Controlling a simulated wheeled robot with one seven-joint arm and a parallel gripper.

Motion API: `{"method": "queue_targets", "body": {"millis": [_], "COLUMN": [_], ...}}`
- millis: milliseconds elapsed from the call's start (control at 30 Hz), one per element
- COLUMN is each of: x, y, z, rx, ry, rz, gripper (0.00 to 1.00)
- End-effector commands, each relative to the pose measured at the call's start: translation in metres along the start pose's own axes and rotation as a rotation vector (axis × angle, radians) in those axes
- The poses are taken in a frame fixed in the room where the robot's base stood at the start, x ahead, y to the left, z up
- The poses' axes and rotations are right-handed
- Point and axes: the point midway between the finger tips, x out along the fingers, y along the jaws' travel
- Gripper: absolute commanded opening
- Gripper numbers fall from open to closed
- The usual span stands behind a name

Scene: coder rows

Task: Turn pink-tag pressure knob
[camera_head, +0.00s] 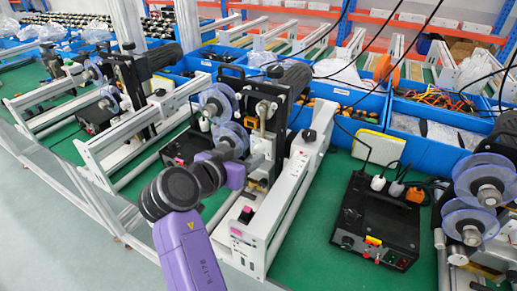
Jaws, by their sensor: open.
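My purple arm reaches up from the bottom middle to a coder machine (262,205) in the centre. My gripper (259,164) is at the arm's far end, against the front of the machine in the picture; it is small and its fingers are hard to make out. It is open, with nothing visibly held. A small dark pinkish patch (246,214) shows low on the machine, below my gripper. I cannot tell if it is the pink tag. A dark knob (309,135) stands on the white rail to the right. I cannot pick out the pressure knob for sure.
A black control box (375,225) with plugs and cables stands on the green bench (312,255) at right. Clear reels (480,190) stand at the far right. Blue bins (352,100) line the back. More coder machines (115,95) stand at left.

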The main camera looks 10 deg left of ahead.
Motion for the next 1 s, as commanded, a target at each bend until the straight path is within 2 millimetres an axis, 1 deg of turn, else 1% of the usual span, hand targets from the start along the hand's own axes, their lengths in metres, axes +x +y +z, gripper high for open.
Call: {"method": "queue_targets", "body": {"millis": [33, 100, 300, 433, 667, 700, 767, 800, 933, 967, 1000], "x": [0.009, 0.020, 0.043, 0.049, 0.051, 0.050, 0.050, 0.050, 0.050, 0.050, 0.050], "y": [0.001, 0.001, 0.000, 0.000, 0.000, 0.000, 0.000, 0.000, 0.000, 0.000, 0.000], "z": [-0.002, -0.001, -0.001, 0.000, 0.000, 0.000, 0.000, 0.000, 0.000, 0.000, 0.000], "rx": [0.000, 0.000, 0.001, 0.001, 0.001, 0.001, 0.001, 0.001, 0.001, 0.001, 0.001], "ry": [-0.001, -0.001, -0.001, 0.000, 0.000, 0.000, 0.000, 0.000, 0.000, 0.000, 0.000], "rz": [0.002, 0.002, 0.001, 0.000, -0.001, -0.001, 0.000, 0.000, 0.000, 0.000, 0.000], "gripper": [0.49, 0.49, 0.49, 0.49, 0.49, 0.47, 0.36, 0.28, 0.02, 0.00, 0.00]}}
